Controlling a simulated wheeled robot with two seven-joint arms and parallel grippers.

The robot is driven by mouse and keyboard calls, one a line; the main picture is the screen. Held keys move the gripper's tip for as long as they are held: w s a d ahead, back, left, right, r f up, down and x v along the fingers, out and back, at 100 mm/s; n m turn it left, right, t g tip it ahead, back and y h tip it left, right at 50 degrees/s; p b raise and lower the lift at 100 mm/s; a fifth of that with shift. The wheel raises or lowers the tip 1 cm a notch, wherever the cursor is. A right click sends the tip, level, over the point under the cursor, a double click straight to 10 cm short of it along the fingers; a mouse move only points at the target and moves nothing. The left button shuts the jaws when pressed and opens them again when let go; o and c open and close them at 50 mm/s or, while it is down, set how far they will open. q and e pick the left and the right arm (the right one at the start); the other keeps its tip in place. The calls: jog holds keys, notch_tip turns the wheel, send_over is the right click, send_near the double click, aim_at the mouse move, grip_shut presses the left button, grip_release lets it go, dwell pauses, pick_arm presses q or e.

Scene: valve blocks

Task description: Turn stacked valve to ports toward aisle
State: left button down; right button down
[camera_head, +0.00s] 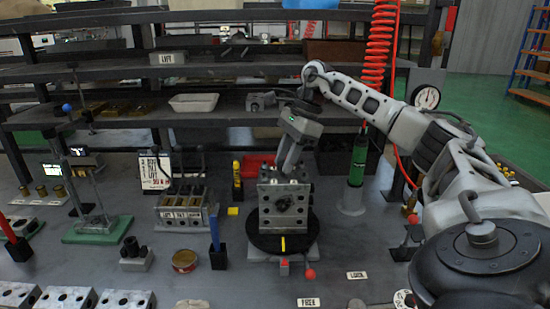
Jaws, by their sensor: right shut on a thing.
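The stacked valve (284,207) is a grey metal block with round ports and bolts on the face toward me. It sits upright on a round black turntable (262,243), which has a yellow mark at its front edge. My right arm comes in from the right and bends down over the block. My right gripper (290,172) is at the top of the block and is shut on it. The fingertips are partly hidden against the block. My left gripper is not in view.
Red knobs (309,273) stand in front of the turntable, near labels reading FREE (308,302) and LOCK (356,275). A lever valve bank (187,212) and a blue-handled tool (215,235) stand left. A green cylinder (357,163) stands behind right. Dark shelves line the back.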

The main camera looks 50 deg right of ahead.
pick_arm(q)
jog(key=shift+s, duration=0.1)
pick_arm(e)
jog(key=c, duration=1.1)
grip_release()
pick_arm(q)
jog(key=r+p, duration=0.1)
jog(key=p, duration=0.1)
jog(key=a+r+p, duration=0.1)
jog(key=p, duration=0.2)
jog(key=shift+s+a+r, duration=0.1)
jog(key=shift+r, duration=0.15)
pick_arm(e)
jog(key=v, duration=1.6)
jog(key=shift+f, duration=0.1)
